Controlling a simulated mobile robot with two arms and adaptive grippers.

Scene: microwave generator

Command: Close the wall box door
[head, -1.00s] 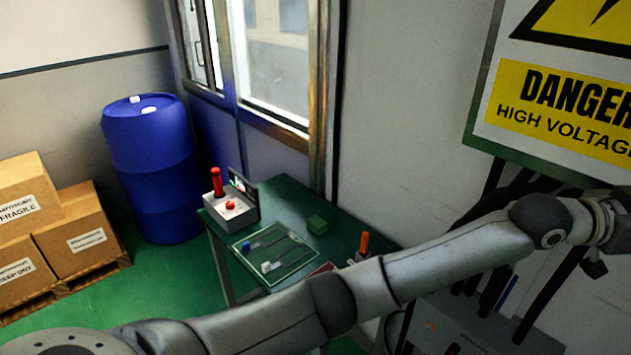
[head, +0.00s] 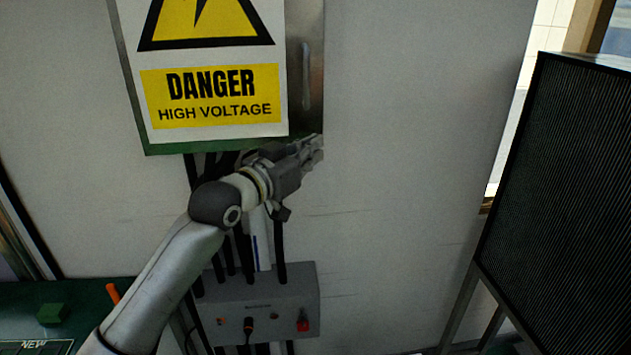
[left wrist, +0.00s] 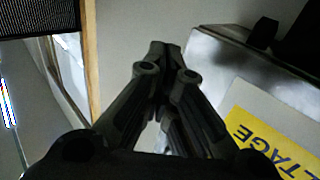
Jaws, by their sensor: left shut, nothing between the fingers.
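The wall box door (head: 306,118) shows at the top of the head view, cut off by the upper edge. It carries a yellow HIGH VOLTAGE sign and has a bare metal strip with a long handle on its right side. I cannot tell whether the door is fully flush. My left gripper (head: 316,150) is shut and empty at the lower right corner of the box; contact is unclear. In the left wrist view the shut fingers (left wrist: 165,52) point up, with the metal box edge (left wrist: 225,58) and sign to their right. My right gripper is not in view.
A grey control box (head: 262,300) with cables sits on the wall below. A dark ribbed panel (head: 560,200) stands at the right. A green table (head: 85,293) is at lower left. The wall between box and panel is bare.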

